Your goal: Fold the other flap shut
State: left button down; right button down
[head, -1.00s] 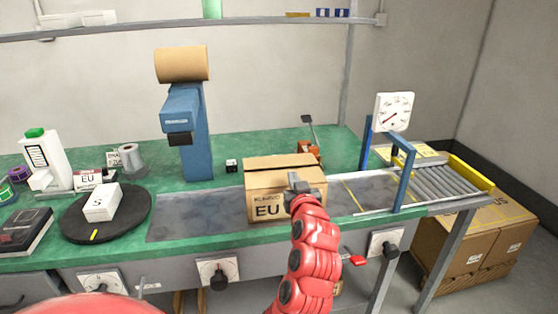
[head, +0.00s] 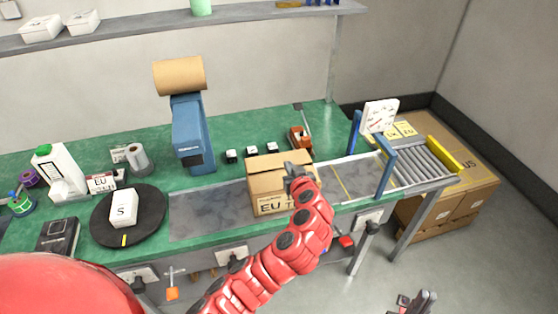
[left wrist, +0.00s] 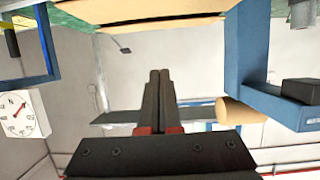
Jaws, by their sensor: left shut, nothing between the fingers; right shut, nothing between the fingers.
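The cardboard box (head: 267,185) with EU printed on its front stands on the grey belt strip in the middle of the bench. Its top looks mostly flat, with a seam across it; my left gripper covers its right part. In the left wrist view a cardboard panel (left wrist: 165,22) with a dark gap beside it fills the top edge. My left gripper (head: 298,168) is shut and empty at the box's upper right; its closed fingers show in the left wrist view (left wrist: 160,78). I cannot tell whether it touches the cardboard. My right gripper (head: 422,298) is shut and empty, low at the right, away from the bench.
A blue dispenser post (head: 190,135) with a brown roll stands behind the box. A blue gate (head: 386,170) and rollers (head: 425,162) lie to the right. A black turntable (head: 150,224) with a white box is at left. Small dark-and-white blocks (head: 252,152) sit behind the box.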

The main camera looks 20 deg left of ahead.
pick_arm(q)
jog(key=p, duration=0.3)
send_over(283, 174)
jog(key=shift+w+a+f, duration=0.1)
jog(key=shift+w+f, duration=0.15)
jog(key=shift+f, duration=0.4)
jog(key=shift+w+a+f, duration=0.1)
jog(key=shift+w+f, duration=0.1)
jog(key=shift+f, duration=0.4)
notch_tip(283, 174, down, 2)
jog(key=shift+f+p, duration=0.2)
jog(key=shift+p, duration=0.35)
jog(key=shift+s+d+f, duration=0.1)
jog(key=shift+f, duration=0.8)
notch_tip(283, 174, down, 2)
jog(key=b, duration=0.5)
jog(key=t+b, duration=0.1)
jog(key=b, duration=0.4)
jog(key=shift+s+d+f+y, duration=0.1)
jog(key=shift+f+y, duration=0.15)
jog(key=shift+y, duration=0.15)
jog(key=shift+s, duration=0.1)
jog(key=shift+r, duration=0.1)
